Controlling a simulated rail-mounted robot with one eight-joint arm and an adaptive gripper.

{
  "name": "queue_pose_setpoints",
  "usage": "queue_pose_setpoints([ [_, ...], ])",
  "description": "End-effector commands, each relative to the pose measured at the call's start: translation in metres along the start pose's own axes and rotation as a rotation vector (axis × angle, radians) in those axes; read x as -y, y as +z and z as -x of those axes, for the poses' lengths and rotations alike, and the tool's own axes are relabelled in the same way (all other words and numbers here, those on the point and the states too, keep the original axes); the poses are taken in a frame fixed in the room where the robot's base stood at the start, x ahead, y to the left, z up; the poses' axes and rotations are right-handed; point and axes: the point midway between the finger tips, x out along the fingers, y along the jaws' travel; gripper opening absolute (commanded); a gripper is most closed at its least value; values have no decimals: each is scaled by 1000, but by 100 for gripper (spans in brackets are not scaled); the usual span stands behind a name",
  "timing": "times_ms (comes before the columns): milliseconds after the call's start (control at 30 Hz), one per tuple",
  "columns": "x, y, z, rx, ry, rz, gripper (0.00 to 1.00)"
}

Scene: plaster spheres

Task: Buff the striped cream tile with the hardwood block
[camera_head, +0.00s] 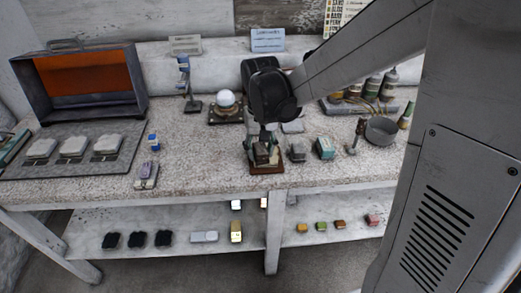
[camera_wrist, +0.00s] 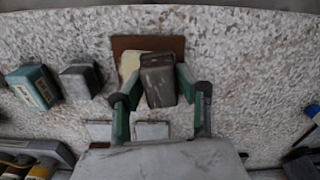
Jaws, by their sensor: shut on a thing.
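My gripper (camera_wrist: 160,84) is shut on a dark brown-grey block, the hardwood block (camera_wrist: 157,70), with a green-edged finger on either side. The block is over a cream tile (camera_wrist: 128,64), which shows only as a pale strip beside it. Any stripes on the tile are not clear. The tile lies on a red-brown board (camera_wrist: 122,43). In the head view the block (camera_head: 262,150) is over the same board (camera_head: 267,169) near the table's front edge. I cannot tell whether block and tile touch.
A grey block (camera_head: 296,149) and a teal block (camera_head: 325,148) stand close on the right. Behind are pale flat tiles (camera_wrist: 152,131) and a white sphere on a stand (camera_head: 227,99). A bowl (camera_head: 382,131) is farther right.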

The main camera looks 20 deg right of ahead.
Motion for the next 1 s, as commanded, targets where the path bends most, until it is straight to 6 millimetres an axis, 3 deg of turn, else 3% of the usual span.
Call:
queue_pose_setpoints([
  [700,0,-18,-3,0,0,0,2],
  [1000,0,-5,-1,0,0,0,2],
])
